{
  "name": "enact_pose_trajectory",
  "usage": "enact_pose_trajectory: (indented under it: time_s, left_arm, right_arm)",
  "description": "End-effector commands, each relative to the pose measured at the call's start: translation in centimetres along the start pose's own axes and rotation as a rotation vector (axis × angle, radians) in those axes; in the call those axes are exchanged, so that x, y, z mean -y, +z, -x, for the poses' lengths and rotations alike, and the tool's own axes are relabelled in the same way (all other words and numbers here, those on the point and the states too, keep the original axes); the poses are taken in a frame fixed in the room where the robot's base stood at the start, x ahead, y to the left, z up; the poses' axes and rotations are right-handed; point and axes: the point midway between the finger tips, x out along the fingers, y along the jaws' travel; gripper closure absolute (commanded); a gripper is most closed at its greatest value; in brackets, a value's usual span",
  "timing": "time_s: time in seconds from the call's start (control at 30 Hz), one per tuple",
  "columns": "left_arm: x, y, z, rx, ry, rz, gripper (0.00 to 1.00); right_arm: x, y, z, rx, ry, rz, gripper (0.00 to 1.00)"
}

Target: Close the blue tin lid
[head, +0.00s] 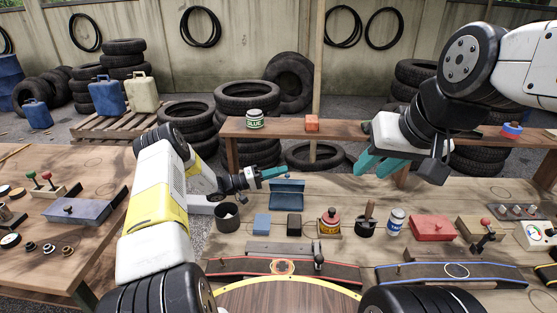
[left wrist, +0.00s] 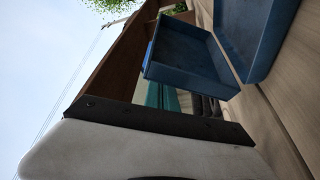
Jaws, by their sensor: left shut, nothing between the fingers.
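The blue tin (head: 286,205) stands on the workbench with its lid (head: 287,186) raised at the back. In the left wrist view the open lid (left wrist: 190,62) hangs tilted from the tin body (left wrist: 256,28), with its hollow inside showing. My left gripper (head: 274,172) is shut and empty, just behind and above the lid's left part. Its teal fingers (left wrist: 163,95) are partly hidden behind the lid in the left wrist view; I cannot tell whether they touch it. My right gripper (head: 370,166) is open and empty, above the bench to the right of the tin.
A dark cup (head: 227,217) stands left of the tin. A raised shelf (head: 350,133) with a glue jar (head: 254,119) runs behind.

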Motion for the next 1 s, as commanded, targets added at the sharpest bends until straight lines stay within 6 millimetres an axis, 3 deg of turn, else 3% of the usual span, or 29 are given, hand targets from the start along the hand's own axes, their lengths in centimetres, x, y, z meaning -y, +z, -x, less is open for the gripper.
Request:
enact_pose_trajectory:
  time_s: [0.47,0.7,1.0]
  left_arm:
    - [0.0,0.9,0.3,0.001,0.001,-0.001,1.00]
    - [-0.6,2.1,0.9,-0.003,0.046,-0.119,1.00]
    - [-0.9,2.7,0.9,0.001,0.046,-0.121,1.00]
  right_arm:
    - [0.0,0.0,0.0,0.000,0.000,0.000,0.69]
    - [0.0,0.0,0.0,0.000,0.000,0.000,0.69]
    - [0.0,0.0,0.0,0.000,0.000,0.000,0.69]
